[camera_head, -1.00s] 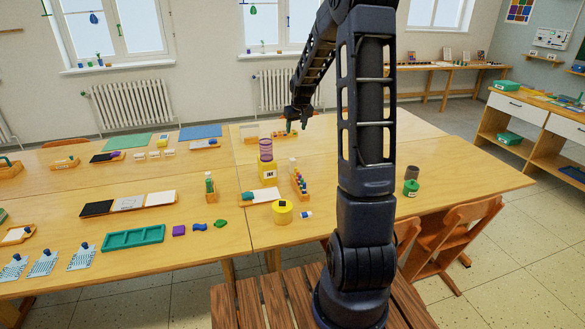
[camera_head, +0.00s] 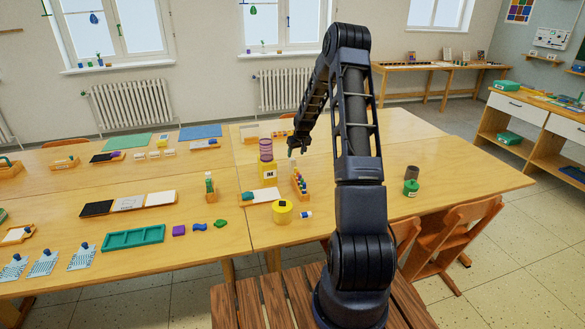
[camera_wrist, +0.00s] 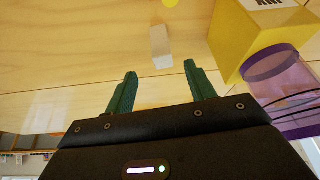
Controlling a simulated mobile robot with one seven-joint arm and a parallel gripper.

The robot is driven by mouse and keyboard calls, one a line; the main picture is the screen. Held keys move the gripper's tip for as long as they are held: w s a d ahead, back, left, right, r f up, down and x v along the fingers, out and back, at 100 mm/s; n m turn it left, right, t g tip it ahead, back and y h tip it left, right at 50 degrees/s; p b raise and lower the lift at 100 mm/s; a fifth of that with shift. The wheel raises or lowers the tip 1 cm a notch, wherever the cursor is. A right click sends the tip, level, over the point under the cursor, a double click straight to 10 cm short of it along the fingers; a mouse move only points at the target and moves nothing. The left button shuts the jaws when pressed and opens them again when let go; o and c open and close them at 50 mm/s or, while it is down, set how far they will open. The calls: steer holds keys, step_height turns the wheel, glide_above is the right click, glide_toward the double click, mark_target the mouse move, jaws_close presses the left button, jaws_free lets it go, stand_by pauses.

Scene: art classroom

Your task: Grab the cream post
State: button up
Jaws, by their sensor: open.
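The cream post (camera_wrist: 161,46) shows in the wrist view as a small pale block on the wooden table, ahead of my fingertips and roughly centred between them. In the head view a small pale upright piece (camera_head: 292,162), likely the same post, stands between the yellow box and the coloured rack, just below my gripper (camera_head: 297,149). My gripper (camera_wrist: 160,80) has its two green fingers spread with nothing between them, apart from the post.
A yellow box (camera_wrist: 262,32) and a purple see-through jar (camera_wrist: 285,85) stand close to the right finger in the wrist view. A rack of coloured pieces (camera_head: 300,188) and a yellow round tub (camera_head: 283,212) are nearby. The table's right part is mostly clear.

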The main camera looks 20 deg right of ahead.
mark_target(293, 160)
steer(key=x, duration=0.9)
steer(key=shift+w+a+f, duration=0.2)
steer(key=shift+w, duration=0.1)
steer(key=c, duration=1.1)
steer(key=shift+r, duration=0.1)
